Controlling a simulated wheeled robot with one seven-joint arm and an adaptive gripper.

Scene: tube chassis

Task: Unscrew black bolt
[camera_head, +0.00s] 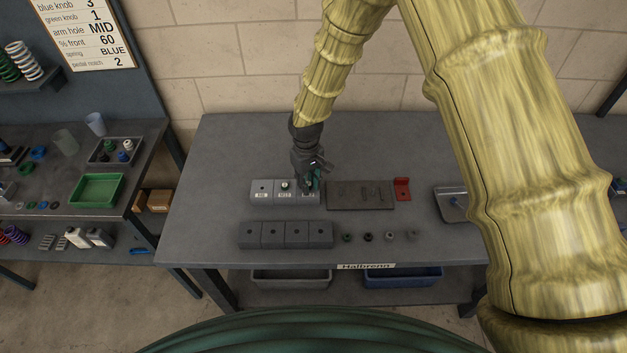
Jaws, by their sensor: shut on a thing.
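My gripper (308,183) points down over the right-hand block of a row of light grey labelled blocks (272,197) on the grey bench. Its fingers are closed at the top of that block. The black bolt is not clearly visible; the fingers hide what they grip there. A strip of green shows beside the fingers. The middle block carries a pale bolt head (285,185). The left block shows a dark spot on top.
Dark grey blocks (285,235) stand in front, with several small round parts (367,236) to their right. A brown plate (361,195) and a red bracket (402,189) lie right of my gripper. A metal tray (452,204) sits farther right, partly behind my arm.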

